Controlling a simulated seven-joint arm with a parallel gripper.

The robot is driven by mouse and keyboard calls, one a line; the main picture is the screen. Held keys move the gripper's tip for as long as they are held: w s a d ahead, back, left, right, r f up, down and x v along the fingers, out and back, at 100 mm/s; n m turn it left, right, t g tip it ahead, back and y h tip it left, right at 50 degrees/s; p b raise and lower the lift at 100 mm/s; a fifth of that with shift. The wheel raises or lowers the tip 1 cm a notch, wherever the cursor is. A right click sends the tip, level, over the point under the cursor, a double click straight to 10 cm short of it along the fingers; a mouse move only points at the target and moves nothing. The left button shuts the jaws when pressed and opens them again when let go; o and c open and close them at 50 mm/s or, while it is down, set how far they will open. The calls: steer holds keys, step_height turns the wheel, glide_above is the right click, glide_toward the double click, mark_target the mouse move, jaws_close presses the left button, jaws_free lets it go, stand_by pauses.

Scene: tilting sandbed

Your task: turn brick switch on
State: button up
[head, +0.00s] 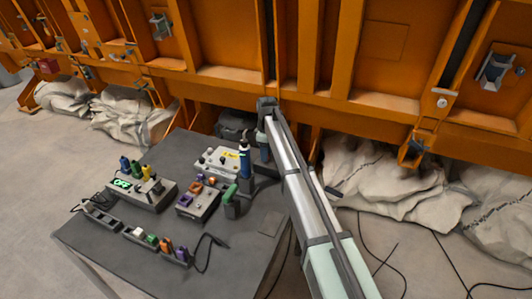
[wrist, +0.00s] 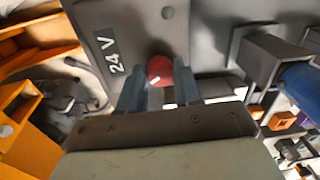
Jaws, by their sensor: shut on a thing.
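In the wrist view, a dark grey box marked "24 V" (wrist: 112,42) fills the top middle. A round red knob (wrist: 159,70), seemingly the brick switch, sits at its face. My gripper (wrist: 160,78) has its two blue-grey fingers closed on either side of the red knob. Which way the switch is set cannot be told. In the head view my arm reaches from the bottom right to the far side of the table; the fingers and the red knob cannot be made out there.
Orange steel framework (head: 380,40) stands behind. Cables lie on the floor at right.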

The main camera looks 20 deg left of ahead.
steer(key=shift+c, duration=1.4)
steer(key=shift+m, duration=0.3)
steer(key=m, duration=0.5)
steer(key=shift+m, duration=0.3)
steer(key=m, duration=0.5)
steer(key=shift+m, duration=0.3)
steer(key=shift+y, duration=0.3)
steer(key=o, duration=1)
steer(key=shift+o, duration=0.2)
steer(key=shift+r, duration=0.1)
step_height(320, 180, up, 14)
steer(key=shift+d+f, duration=0.2)
steer(key=shift+d, duration=0.15)
